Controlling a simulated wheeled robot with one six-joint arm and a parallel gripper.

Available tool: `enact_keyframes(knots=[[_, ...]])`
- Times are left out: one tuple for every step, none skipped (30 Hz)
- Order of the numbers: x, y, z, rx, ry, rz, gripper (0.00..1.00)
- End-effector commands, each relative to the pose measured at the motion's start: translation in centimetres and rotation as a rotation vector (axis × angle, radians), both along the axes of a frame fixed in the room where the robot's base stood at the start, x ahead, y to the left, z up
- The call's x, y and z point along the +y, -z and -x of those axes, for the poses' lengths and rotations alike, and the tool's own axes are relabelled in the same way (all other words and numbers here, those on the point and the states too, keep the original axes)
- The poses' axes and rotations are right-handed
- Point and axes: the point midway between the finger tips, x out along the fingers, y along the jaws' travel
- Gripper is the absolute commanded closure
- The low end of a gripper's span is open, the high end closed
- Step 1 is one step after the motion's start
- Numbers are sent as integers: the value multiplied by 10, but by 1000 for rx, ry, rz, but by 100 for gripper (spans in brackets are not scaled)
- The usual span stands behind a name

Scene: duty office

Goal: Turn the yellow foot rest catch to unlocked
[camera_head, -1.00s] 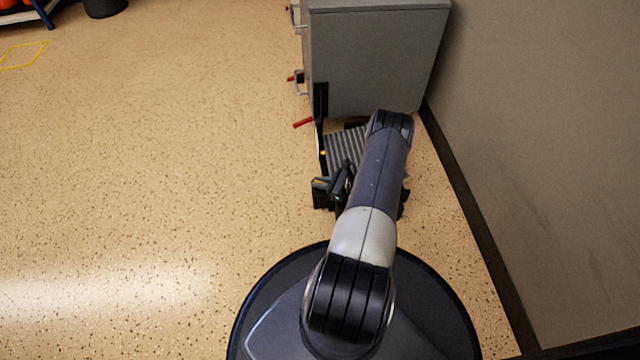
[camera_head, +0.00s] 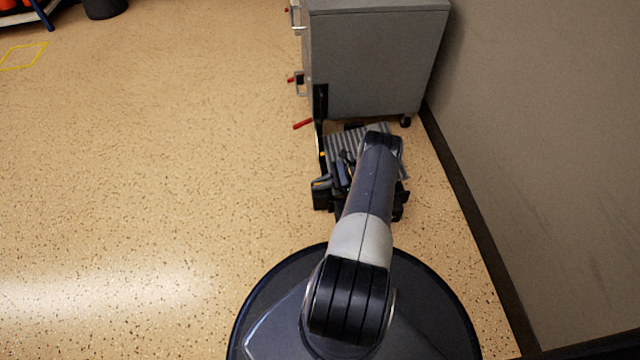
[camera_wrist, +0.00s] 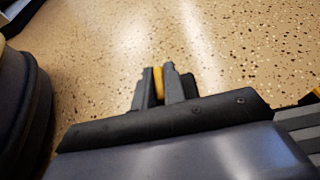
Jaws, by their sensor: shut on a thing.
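The yellow foot rest catch (camera_wrist: 159,83) shows as a narrow upright strip between the two dark fingers of my gripper (camera_wrist: 158,88) in the wrist view. The fingers are shut on it and hide its sides and lower part. Which position the catch is in cannot be told. In the head view the ribbed grey foot rest plate (camera_head: 374,137) lies in front of the grey cabinet, partly covered by my arm. A small yellow spot (camera_head: 320,183) shows at the dark left side of the foot rest; my fingers are hard to make out there.
The grey cabinet (camera_head: 375,65) stands just beyond, with red handles (camera_head: 302,124) on its left side. A wall (camera_head: 540,130) with a dark skirting runs close on the right. The speckled floor (camera_head: 150,180) at the left is clear.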

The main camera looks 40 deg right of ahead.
Motion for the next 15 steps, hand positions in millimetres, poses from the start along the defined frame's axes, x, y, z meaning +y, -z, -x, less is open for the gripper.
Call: enact_keyframes(knots=[[1,0,0,-1,-4,-2,100],[1,0,0,0,-5,-2,100],[1,0,0,-1,-6,-2,100],[1,0,0,-1,-6,-2,100],[1,0,0,-1,-6,-2,100],[1,0,0,-1,-6,-2,100],[1,0,0,-1,-5,-2,100],[1,0,0,-1,-5,-2,100],[1,0,0,-1,-5,-2,100],[1,0,0,-1,-5,-2,100],[1,0,0,-1,-5,-2,100],[1,0,0,-1,-5,-2,86],[1,0,0,-1,-5,-2,83],[1,0,0,-1,-5,-2,81],[1,0,0,-1,-5,-2,78]])
